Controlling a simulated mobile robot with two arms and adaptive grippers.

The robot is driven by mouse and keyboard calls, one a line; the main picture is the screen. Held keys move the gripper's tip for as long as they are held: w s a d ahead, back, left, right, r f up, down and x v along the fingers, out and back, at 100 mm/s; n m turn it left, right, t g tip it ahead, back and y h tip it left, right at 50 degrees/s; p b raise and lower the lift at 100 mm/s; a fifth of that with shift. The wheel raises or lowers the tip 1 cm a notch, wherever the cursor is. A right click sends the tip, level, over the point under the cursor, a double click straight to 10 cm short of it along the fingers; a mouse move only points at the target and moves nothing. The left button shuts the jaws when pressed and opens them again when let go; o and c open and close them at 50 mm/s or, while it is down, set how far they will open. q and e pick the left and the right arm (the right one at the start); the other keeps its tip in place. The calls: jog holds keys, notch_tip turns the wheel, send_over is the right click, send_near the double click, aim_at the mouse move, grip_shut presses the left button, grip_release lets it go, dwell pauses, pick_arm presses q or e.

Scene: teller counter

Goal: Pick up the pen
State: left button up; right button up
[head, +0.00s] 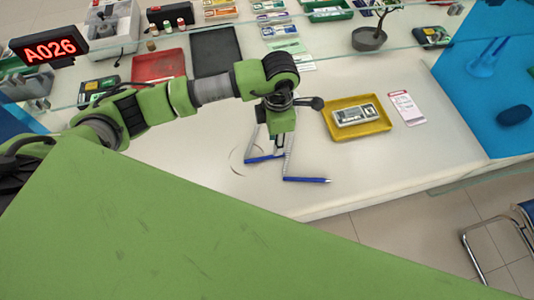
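My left gripper (268,164) points down over the counter, with two thin grey fingers spread apart. The fingers end close to the blue pieces; whether they touch is unclear. Nothing is visibly held between them. My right gripper is not in view.
A yellow tray (385,126) holding a banded bundle (356,115) stands right of the gripper, with a pink-and-white slip (406,108) beside it. A glass panel edge (410,47) crosses behind. A blue mat (490,110) lies at right. The counter between tray and front edge is clear.

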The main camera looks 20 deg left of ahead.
aim_at(268, 158)
pick_arm(q)
jog(key=shift+w+f, duration=0.1)
jog(key=shift+f, duration=0.6)
jog(key=shift+f+p, duration=0.25)
jog(key=shift+p, duration=0.15)
jog(key=f, duration=0.2)
jog(key=f+p, duration=0.1)
jog(key=shift+s+a+f+p, duration=0.1)
jog(key=shift+s+f+p, duration=0.1)
jog(key=shift+f+p, duration=0.15)
jog(key=shift+f, duration=0.45)
grip_shut()
